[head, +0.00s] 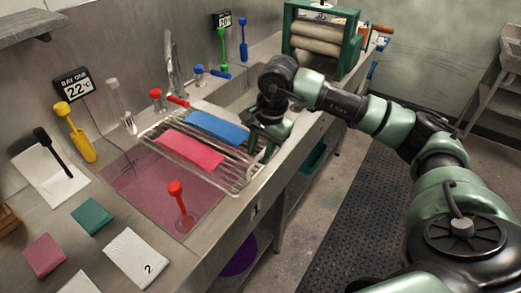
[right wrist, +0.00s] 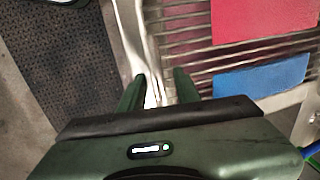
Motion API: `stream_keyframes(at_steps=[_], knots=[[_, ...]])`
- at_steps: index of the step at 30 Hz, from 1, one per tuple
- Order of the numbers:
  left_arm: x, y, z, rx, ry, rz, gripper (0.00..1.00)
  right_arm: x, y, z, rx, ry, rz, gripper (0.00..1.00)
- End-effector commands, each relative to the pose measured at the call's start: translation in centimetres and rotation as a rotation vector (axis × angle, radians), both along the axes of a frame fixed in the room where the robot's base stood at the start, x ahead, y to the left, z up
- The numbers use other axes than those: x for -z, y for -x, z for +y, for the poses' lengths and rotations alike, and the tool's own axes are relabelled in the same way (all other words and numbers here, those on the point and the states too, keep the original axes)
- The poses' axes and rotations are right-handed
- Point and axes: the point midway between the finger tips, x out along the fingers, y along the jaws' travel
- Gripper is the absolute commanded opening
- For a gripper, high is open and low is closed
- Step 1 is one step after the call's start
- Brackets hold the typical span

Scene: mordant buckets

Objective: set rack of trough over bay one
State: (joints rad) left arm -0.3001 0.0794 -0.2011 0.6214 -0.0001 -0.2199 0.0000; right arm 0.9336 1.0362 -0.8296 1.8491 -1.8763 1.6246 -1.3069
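The wire rack (head: 232,182) lies across the steel trough, its near end over the edge of bay one. A pink cloth (head: 190,150) and a blue cloth (head: 217,128) lie on it; both also show in the right wrist view. Bay one (head: 150,200) holds a maroon liquid, and its sign (head: 74,87) reads 22 °C. My right gripper (head: 262,145) is at the rack's right side. In the right wrist view, its fingers (right wrist: 159,85) stand apart on either side of the rack's side rail, with gaps beside the rail. My left gripper is out of view.
A red-handled tool (head: 178,195) stands upright in bay one. Numbered white card (head: 136,258), green swatch (head: 92,216) and maroon swatch (head: 43,255) lie in front. Yellow (head: 75,135) and green (head: 222,45) tools stand along the wall. A roller wringer (head: 322,35) stands at the far end.

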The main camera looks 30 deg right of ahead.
Motion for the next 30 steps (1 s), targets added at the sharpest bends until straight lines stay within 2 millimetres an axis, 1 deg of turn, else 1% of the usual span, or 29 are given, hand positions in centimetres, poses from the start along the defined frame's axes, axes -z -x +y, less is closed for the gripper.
stream_keyframes(at_steps=[5,8,15,18,21,24,30], knots=[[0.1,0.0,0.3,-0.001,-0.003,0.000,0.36,-0.2,0.0,-0.1,0.003,0.002,-0.002,0.32],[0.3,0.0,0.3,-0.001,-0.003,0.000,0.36,-1.0,0.1,-0.2,0.002,0.002,-0.004,0.32],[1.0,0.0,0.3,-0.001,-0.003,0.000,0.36,-5.0,0.8,-0.4,0.001,0.002,-0.006,0.32],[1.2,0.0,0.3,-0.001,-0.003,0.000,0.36,-6.4,1.1,-0.4,0.001,0.002,-0.004,0.32],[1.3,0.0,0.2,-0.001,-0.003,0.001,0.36,-7.3,1.3,-0.5,-0.001,0.002,-0.002,0.32],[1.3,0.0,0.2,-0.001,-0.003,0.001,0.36,-7.7,1.4,-0.5,-0.001,0.001,-0.001,0.32],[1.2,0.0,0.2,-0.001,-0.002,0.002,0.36,-7.7,1.4,-0.5,-0.001,0.001,0.000,0.32]])
